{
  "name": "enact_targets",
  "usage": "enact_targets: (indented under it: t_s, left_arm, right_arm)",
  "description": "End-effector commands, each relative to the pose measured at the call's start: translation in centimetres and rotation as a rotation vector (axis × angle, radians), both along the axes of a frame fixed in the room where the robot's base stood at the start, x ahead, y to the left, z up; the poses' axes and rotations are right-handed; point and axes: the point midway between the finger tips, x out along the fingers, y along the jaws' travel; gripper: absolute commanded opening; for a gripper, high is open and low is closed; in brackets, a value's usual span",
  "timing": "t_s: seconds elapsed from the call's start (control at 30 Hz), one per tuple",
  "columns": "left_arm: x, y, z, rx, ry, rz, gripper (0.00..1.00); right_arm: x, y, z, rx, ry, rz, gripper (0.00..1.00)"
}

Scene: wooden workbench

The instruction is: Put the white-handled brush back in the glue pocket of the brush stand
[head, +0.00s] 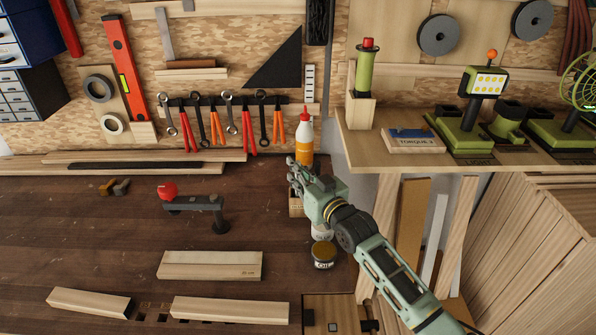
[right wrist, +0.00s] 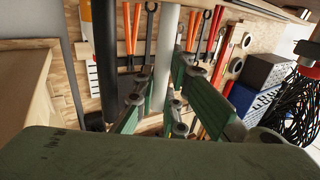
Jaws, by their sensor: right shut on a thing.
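My right gripper (head: 294,173) is over the right end of the dark workbench, in front of the glue bottle. In the right wrist view its green fingers (right wrist: 158,112) are shut on a pale upright handle (right wrist: 166,55), which looks like the white-handled brush. The gripper hides the brush in the head view. A small wooden block (head: 296,205), perhaps the brush stand, shows partly below the gripper; its pockets are hidden. I cannot tell whether the brush touches it. My left gripper is not in view.
A glue bottle (head: 304,138) with a red cap stands just behind the gripper. An oil tin (head: 323,255) is in front. A red-knobbed clamp (head: 197,201) and wooden blocks (head: 210,265) lie to the left. A wooden shelf (head: 375,160) is at the right.

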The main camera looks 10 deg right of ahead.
Motion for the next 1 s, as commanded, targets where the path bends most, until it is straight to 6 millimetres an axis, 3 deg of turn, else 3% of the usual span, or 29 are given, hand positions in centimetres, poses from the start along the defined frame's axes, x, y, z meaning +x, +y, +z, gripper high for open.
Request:
enact_targets:
  t_s: [0.27, 0.3, 0.37, 0.73, 1.0]
  left_arm:
    - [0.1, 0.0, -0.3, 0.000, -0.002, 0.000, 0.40]
    - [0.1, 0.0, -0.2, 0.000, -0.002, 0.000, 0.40]
    - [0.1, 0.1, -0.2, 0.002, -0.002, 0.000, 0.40]
    - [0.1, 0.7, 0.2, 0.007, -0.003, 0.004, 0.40]
    - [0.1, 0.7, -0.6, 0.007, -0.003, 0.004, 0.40]
  right_arm:
    - [0.0, 0.0, -0.5, 0.000, 0.001, 0.000, 0.00]
    - [0.0, 0.0, -0.4, 0.000, 0.001, 0.000, 0.14]
    - [0.0, 0.0, -0.4, 0.000, 0.001, 0.000, 0.18]
    - [0.0, 0.0, 0.3, 0.000, 0.000, 0.000, 0.18]
    - [-4.2, -1.5, -0.3, -0.001, 0.004, 0.000, 0.18]
